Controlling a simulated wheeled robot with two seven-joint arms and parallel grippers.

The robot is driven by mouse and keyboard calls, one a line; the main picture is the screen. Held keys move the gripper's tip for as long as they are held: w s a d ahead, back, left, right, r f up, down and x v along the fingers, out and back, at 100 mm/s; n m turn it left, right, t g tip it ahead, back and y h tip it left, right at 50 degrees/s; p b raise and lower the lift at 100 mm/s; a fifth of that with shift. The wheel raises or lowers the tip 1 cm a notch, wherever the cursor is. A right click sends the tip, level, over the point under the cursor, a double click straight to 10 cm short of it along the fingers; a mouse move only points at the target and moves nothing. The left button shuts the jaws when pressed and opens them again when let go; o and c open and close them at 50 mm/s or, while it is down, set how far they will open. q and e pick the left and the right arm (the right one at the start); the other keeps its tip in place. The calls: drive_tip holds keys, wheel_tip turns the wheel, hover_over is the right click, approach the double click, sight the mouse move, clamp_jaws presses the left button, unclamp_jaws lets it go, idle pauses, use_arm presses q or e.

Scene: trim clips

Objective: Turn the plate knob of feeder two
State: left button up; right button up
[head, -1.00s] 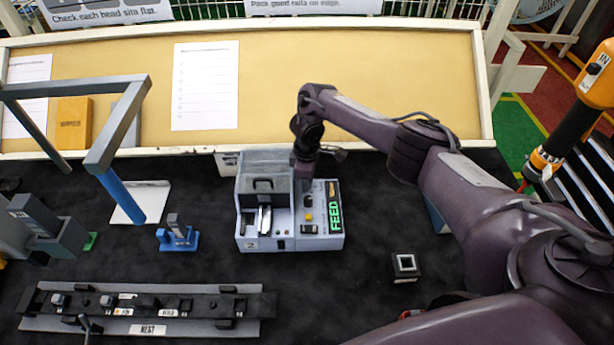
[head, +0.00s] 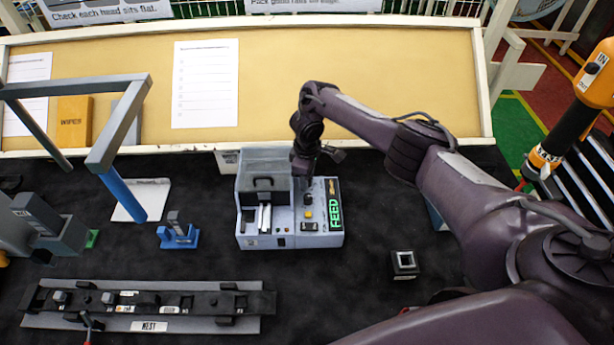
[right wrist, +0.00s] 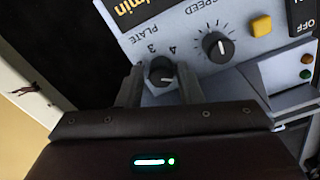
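Feeder two (head: 247,243) is a grey-blue box marked "2" in the middle of the dark bench. My right gripper points down at the rear of its control panel; in the head view the arm hides its fingertips and the plate knob. In the right wrist view the plate knob (right wrist: 161,72) is black and round, beside the word PLATE and the digits 3 and 4. The right gripper's fingers (right wrist: 161,84) stand close on both sides of it, with little or no gap. A larger speed knob (right wrist: 217,47) sits to the right. My left gripper is not clearly seen.
The panel also carries a yellow button (right wrist: 261,26) and a green FEED sign (head: 335,209). A blue post and grey frame (head: 118,130) stand to the left. A long rail fixture (head: 150,323) lies in front. A small dark square block (head: 404,264) sits to the right.

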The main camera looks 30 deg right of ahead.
wheel_tip(320, 180, up, 6)
drive_tip(key=shift+w+r, duration=0.1)
drive_tip(key=shift+r, duration=0.75)
idle(0.4)
